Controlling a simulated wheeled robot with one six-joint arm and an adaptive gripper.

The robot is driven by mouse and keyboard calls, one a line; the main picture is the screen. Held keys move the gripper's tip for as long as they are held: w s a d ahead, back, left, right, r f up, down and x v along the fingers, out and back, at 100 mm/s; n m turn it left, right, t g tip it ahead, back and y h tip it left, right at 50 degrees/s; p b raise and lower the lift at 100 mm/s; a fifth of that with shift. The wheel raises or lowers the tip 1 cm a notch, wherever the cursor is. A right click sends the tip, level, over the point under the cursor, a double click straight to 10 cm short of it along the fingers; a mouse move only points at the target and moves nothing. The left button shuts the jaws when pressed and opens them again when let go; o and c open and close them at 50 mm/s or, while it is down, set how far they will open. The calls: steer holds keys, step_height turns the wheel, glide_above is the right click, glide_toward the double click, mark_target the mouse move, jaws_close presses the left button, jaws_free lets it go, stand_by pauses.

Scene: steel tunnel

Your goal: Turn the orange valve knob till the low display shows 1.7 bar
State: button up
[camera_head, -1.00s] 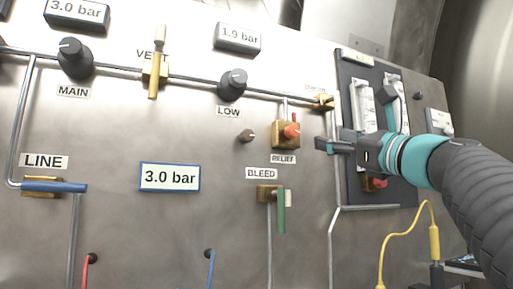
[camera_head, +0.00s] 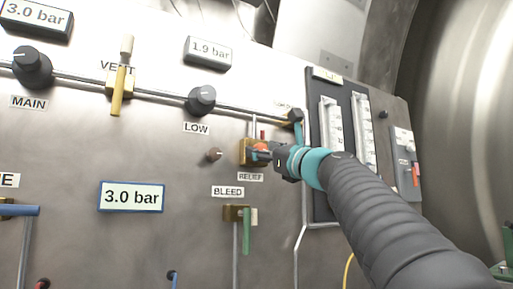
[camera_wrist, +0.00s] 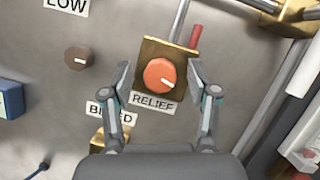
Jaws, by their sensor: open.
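The orange valve knob (camera_wrist: 160,76) sits on a brass block (camera_wrist: 152,50) above the RELIEF label. A white mark on it points to the lower right in the wrist view. My gripper (camera_wrist: 161,75) is open, with one finger on each side of the knob; I cannot tell whether they touch it. In the head view my gripper (camera_head: 262,153) covers part of the orange knob (camera_head: 260,147). The low display (camera_head: 208,52) reads 1.9 bar, above the black LOW knob (camera_head: 202,99).
The BLEED valve (camera_head: 238,213) with its green lever is just below. A small brown knob (camera_head: 214,155) lies to the left. Flow gauges (camera_head: 330,125) stand right of my gripper. The MAIN knob (camera_head: 32,66) and a 3.0 bar display (camera_head: 131,197) are farther left.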

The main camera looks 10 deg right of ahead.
steer(key=shift+w+a+r, duration=0.15)
steer(key=shift+w, duration=0.15)
steer(key=shift+c, duration=0.3)
jaws_close()
steer(key=shift+n+y, duration=0.3)
steer(key=shift+n, duration=0.1)
steer(key=n+g, duration=0.1)
steer(key=n, duration=0.1)
steer(key=n+y+p, duration=0.1)
steer(key=n, duration=0.1)
steer(key=shift+r+n+g, duration=0.1)
steer(key=shift+n+g, duration=0.2)
steer(key=shift+g, duration=0.1)
steer(key=shift+n+g+y+p, duration=0.6)
steer(key=shift+n+g+p, duration=0.45)
steer(key=shift+n, duration=1.35)
